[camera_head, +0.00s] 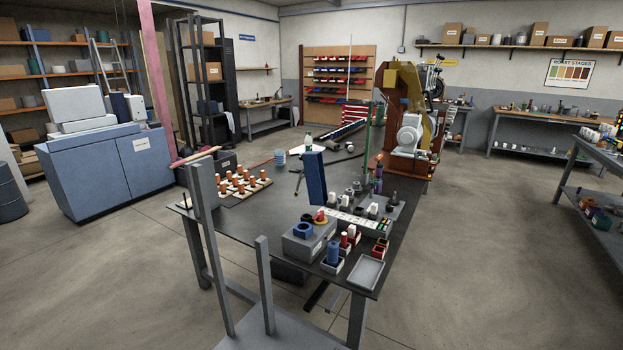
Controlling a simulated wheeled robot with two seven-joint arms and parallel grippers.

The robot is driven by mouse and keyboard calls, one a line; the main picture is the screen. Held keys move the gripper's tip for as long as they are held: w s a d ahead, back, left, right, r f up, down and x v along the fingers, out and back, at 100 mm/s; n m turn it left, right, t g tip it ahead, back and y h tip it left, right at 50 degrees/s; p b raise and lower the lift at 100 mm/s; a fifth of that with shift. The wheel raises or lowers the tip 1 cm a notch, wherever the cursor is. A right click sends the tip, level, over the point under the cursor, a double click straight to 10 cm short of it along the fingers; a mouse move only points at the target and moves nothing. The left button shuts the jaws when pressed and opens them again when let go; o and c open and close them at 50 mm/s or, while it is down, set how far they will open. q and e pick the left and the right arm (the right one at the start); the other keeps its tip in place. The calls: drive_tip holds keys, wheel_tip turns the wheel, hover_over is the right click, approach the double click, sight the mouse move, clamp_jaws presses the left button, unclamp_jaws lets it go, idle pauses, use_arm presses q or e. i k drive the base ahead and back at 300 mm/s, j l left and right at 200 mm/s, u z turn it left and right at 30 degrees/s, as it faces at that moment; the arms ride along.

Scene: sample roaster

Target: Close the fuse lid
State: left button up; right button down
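A blue upright panel (315,178) stands raised among the parts on the dark workbench (250,222). It looks like the fuse lid in an open position, but its hinge is too small to make out. A low grey box (309,244) with a blue ring-shaped part (303,230) on top sits just in front of it. Neither of my grippers shows in the head view, so no gripper is seen touching the panel.
A grey tray (369,272) and small coloured parts crowd the bench's near right. A board with several orange pegs (240,183) lies to the left. Grey uprights (208,250) stand before the bench's left side. The brown machine (405,120) stands behind. Floor at right is clear.

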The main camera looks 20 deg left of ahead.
sight(313, 161)
drive_tip(key=j+z, duration=0.25)
drive_tip(key=j, duration=0.7)
drive_tip(key=j+z, duration=0.25)
drive_tip(key=j, duration=0.7)
drive_tip(key=j+z, duration=0.25)
drive_tip(key=j, duration=0.7)
drive_tip(key=k, duration=0.05)
